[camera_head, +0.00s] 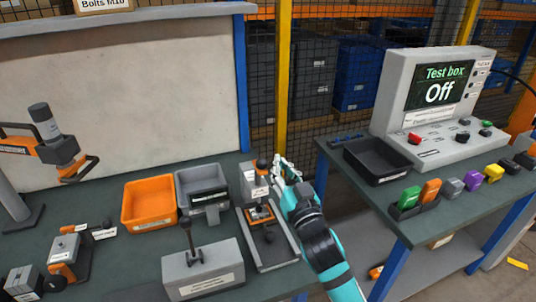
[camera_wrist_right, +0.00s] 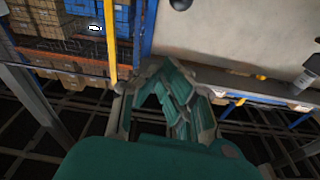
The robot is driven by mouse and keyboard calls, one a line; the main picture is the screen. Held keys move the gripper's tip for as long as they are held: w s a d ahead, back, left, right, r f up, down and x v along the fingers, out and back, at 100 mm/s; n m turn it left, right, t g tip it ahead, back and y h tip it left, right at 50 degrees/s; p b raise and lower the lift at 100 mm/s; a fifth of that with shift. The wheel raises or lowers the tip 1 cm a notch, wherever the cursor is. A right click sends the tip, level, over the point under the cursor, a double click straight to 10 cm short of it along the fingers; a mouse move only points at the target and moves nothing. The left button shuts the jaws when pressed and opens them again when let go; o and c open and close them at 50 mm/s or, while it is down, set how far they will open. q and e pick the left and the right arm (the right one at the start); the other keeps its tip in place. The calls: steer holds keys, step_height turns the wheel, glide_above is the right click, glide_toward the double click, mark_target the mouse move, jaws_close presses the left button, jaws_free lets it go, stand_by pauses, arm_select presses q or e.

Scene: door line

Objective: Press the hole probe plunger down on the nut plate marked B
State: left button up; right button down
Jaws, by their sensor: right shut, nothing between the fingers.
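A bench device (camera_head: 262,215) stands on the left bench, with a grey upright, a white label, an orange part and a dark knob on its base. It may be the hole probe, but I cannot tell for sure. A dark plunger-like post rises from a grey block (camera_head: 203,270) in front of it. I cannot read a letter B on any plate. My right gripper (camera_head: 283,168) is shut and empty, just right of the device's top; whether they touch is unclear. Its fingers show in the wrist view (camera_wrist_right: 168,78). My left gripper is not in view.
An orange bin (camera_head: 149,203) and a grey bin (camera_head: 202,188) stand left of the device. A test box (camera_head: 432,100) reading "Off" and a black tray (camera_head: 376,160) stand on the right bench. A gap separates the benches. An orange and black stand-mounted tool (camera_head: 62,150) is at far left.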

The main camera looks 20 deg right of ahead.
steer(key=p, duration=0.3)
glide_above(267, 170)
steer(key=shift+f, duration=0.45)
steer(key=shift+s+f, duration=0.2)
steer(key=shift+f, duration=0.55)
